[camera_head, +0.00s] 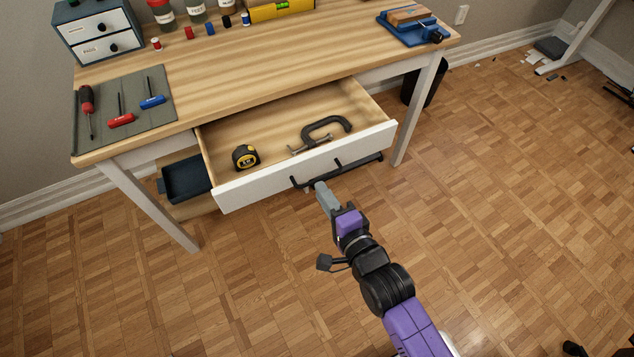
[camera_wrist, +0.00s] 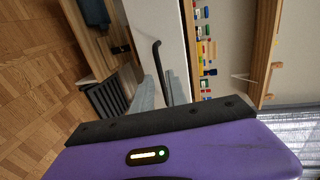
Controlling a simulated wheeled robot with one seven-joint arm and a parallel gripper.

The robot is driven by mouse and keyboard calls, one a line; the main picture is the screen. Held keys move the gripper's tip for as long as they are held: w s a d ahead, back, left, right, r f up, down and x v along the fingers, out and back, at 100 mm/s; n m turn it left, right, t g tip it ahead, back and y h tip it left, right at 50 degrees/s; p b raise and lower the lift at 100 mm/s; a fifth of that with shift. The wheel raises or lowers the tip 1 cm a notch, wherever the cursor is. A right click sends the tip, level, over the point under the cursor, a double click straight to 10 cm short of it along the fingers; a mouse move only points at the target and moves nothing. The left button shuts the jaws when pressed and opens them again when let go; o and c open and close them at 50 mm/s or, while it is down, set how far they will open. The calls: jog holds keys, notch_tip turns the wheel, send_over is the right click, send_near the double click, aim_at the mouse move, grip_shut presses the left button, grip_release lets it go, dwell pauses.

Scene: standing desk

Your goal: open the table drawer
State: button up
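The table drawer (camera_head: 315,162) is pulled well out from under the wooden desktop, its inside showing. Its white front carries a long black bar handle (camera_head: 362,163), which also shows in the wrist view (camera_wrist: 157,50). My gripper (camera_head: 321,187) is at the handle, in front of the drawer's white face. In the wrist view, the two grey fingers (camera_wrist: 160,78) stand apart, with the handle bar running between them. A gap shows beside the bar; whether either finger touches it I cannot tell. A yellow-black tape measure (camera_head: 245,156) and a dark C-clamp (camera_head: 325,130) lie in the drawer.
The wooden desk (camera_head: 240,75) holds a grey mat (camera_head: 150,85) with tools, a small drawer cabinet (camera_head: 98,28), jars and a blue vise (camera_head: 415,28). A dark blue bin (camera_head: 185,180) sits below left. A black bin (camera_head: 425,82) stands behind the right leg. Floor in front is clear.

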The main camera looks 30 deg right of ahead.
jog(key=shift+v, duration=1.25)
jog(key=s+r+n+p, duration=0.4)
jog(key=s+r+n, duration=0.5)
jog(key=s, duration=0.5)
jog(key=s+d+r+n+p, duration=0.1)
jog(key=s+r+n+p, duration=0.4)
jog(key=s+r+n, duration=0.4)
jog(key=s+r, duration=0.3)
jog(key=s, duration=0.1)
jog(key=shift+s+d+g, duration=0.2)
jog(key=shift+s+g, duration=0.2)
